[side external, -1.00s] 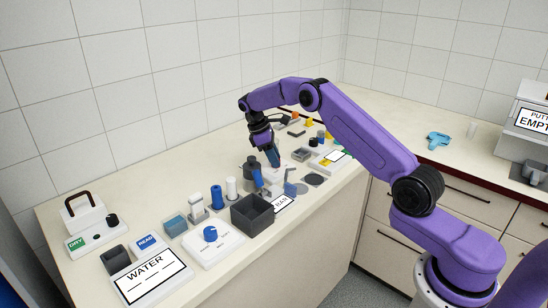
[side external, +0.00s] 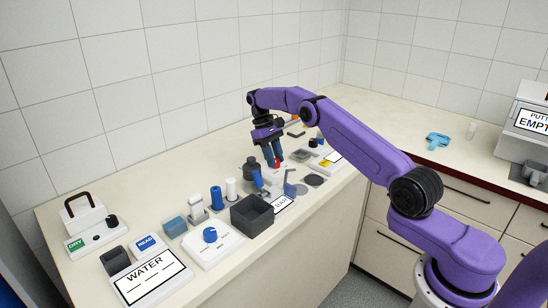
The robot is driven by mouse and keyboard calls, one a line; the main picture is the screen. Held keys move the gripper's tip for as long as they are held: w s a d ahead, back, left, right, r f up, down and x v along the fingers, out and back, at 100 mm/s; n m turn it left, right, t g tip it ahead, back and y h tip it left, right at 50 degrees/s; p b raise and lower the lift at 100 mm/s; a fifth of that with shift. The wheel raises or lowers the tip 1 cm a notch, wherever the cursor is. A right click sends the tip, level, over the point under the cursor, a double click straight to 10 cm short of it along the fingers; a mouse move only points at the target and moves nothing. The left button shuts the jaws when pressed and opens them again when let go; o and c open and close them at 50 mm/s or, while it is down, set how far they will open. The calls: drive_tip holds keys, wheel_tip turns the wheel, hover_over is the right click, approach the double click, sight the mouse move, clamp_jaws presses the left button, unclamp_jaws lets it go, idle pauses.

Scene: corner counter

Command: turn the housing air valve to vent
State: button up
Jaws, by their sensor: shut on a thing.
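My gripper (side external: 272,161) points down over the middle of the counter, its two blue-grey fingers closed on a small red part (side external: 274,165). The red part sits on a low whitish block (side external: 275,175). It looks like a valve knob, but it is too small and too covered by the fingers to read its setting or any vent mark. A dark cylinder (side external: 251,167), possibly the housing, stands just left of the fingers, with a blue upright part (side external: 257,179) in front of it.
Blue and white cylinders stand further left. A blue-grey upright piece (side external: 290,186) is close on the right.

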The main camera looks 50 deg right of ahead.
sight(279, 161)
idle(0.3)
drive_tip(key=o, duration=1.1)
drive_tip(key=shift+c, duration=0.2)
drive_tip(key=shift+r, duration=0.1)
wheel_tip(279, 161, up, 3)
drive_tip(key=shift+s+r, duration=0.3)
drive_tip(key=shift+r, duration=0.1)
drive_tip(key=s+a+r, duration=0.3)
drive_tip(key=s+r, duration=0.6)
drive_tip(key=s, duration=0.4)
